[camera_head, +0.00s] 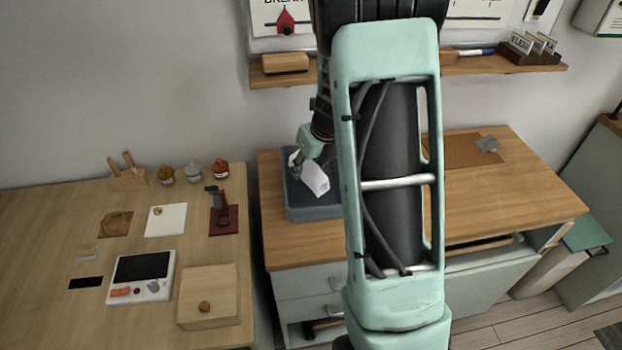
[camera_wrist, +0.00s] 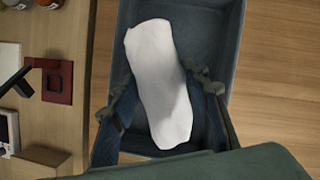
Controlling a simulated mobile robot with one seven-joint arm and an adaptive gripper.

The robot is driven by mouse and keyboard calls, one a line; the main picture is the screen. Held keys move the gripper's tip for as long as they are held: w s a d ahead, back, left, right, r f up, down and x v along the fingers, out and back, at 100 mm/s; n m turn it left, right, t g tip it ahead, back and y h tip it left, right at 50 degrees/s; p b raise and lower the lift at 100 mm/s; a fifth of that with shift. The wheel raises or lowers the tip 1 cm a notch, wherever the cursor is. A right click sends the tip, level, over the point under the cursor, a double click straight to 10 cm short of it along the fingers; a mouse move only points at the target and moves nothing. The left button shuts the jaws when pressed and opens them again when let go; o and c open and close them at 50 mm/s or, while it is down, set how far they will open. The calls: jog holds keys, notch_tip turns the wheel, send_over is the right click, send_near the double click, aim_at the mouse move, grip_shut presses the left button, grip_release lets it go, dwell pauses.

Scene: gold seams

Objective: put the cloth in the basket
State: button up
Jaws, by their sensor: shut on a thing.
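A white cloth (camera_head: 315,180) is held by my gripper (camera_head: 300,168) over the blue-grey basket at the left end of the wooden counter. In the wrist view the cloth (camera_wrist: 158,80) hangs between the two fingers of my gripper (camera_wrist: 165,88), which are shut on it. The basket (camera_head: 300,214) is a shallow open bin, and its inside shows around the cloth in the wrist view (camera_wrist: 205,45). Whether the cloth touches the basket floor I cannot tell. My arm hides part of the basket's right side in the head view.
A wooden counter (camera_head: 500,200) with a brown mat (camera_head: 447,150) and a grey item lies to the right. A separate table at left holds a scale-like device (camera_head: 142,277), a wooden box (camera_head: 209,290), jars and a red stand (camera_head: 223,219). A shelf (camera_head: 480,64) runs above.

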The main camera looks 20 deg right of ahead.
jog(key=shift+w+d+f, duration=0.3)
jog(key=shift+d+f, duration=0.05)
jog(key=shift+f, duration=0.15)
jog(key=f, duration=0.3)
jog(key=shift+w+d+f+b, duration=0.2)
jog(key=shift+w+d+b, duration=0.05)
jog(key=shift+b, duration=0.15)
jog(key=shift+f, duration=0.2)
jog(key=shift+f, duration=0.15)
jog(key=o, duration=1.1)
